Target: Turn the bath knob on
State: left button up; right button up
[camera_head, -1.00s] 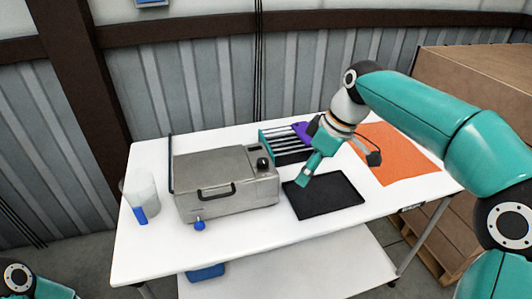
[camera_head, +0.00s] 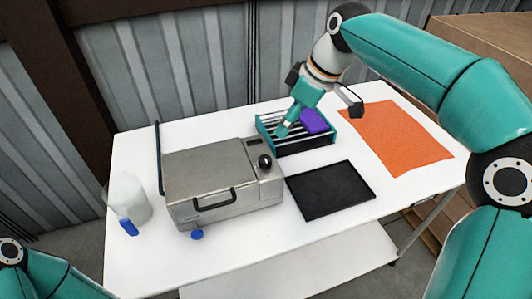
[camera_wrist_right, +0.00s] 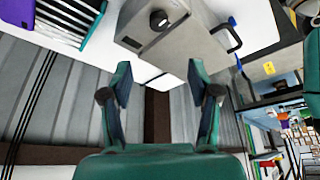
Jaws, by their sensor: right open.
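The bath is a grey steel box (camera_head: 215,185) with a lid and a black handle, standing on the white table. Its round black knob (camera_head: 265,161) is on the raised panel at its right end. The knob also shows in the right wrist view (camera_wrist_right: 158,20), near the top, beyond the fingers. My right gripper (camera_head: 285,128) is above the rack, behind and to the right of the knob, apart from it. In the right wrist view its two fingers (camera_wrist_right: 160,92) are spread with nothing between them. Only links of my left arm show; its gripper is out of view.
A teal-ended rack (camera_head: 263,130) with a purple block (camera_head: 314,121) stands behind the bath. A black mat (camera_head: 330,190) and an orange sheet (camera_head: 395,138) lie to the right. A translucent beaker (camera_head: 128,195) stands left.

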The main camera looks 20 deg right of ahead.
aim_at(266, 158)
jog(key=x, duration=1)
jog(key=p+x, duration=0.1)
jog(key=x, duration=0.4)
jog(key=shift+s+d+f, duration=0.1)
jog(key=shift+d, duration=0.15)
jog(key=c, duration=1.1)
jog(key=shift+c, duration=0.2)
